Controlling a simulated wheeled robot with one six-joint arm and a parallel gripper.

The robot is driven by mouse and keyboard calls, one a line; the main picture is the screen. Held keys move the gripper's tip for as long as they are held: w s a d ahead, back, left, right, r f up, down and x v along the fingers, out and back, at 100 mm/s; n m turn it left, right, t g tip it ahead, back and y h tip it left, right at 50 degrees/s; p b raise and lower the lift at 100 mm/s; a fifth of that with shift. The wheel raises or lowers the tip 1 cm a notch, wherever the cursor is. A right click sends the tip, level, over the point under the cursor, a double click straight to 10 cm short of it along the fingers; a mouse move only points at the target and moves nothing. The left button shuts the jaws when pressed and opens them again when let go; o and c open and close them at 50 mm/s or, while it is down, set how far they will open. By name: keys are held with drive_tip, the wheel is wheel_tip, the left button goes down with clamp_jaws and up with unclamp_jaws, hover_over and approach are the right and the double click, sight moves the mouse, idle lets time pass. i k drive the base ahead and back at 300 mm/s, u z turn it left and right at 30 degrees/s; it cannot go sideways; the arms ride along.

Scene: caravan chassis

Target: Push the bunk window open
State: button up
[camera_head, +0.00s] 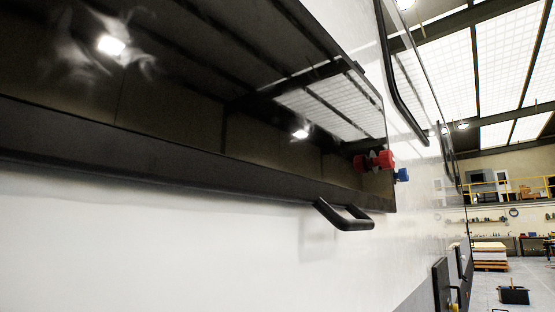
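A long window with dark, glossy glass (170,110) and a black lower frame (150,165) fills the upper left, set in a white caravan wall. It reflects roof beams and lamps. I cannot tell whether it is the bunk window, or whether its lower edge stands off the wall. A black bar handle (345,217) sticks out at its lower right corner. A red knob-like part (385,159) and a blue one (401,175) show by its right edge; what they belong to is unclear. My gripper is not in view.
The white wall (150,250) runs away to the right, with another long black handle (402,95) high up. Below are a small dark hatch (441,287) and grey floor (525,275) with a black toolbox (513,295). A pallet stack (490,255) stands farther back.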

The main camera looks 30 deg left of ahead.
sight(249, 98)
drive_tip(key=u, duration=1.05)
drive_tip(key=i, duration=0.4)
drive_tip(key=z, duration=0.45)
drive_tip(key=k, duration=1.3)
drive_tip(key=z, duration=0.05)
drive_tip(key=i, duration=0.75)
drive_tip(key=u, duration=0.3)
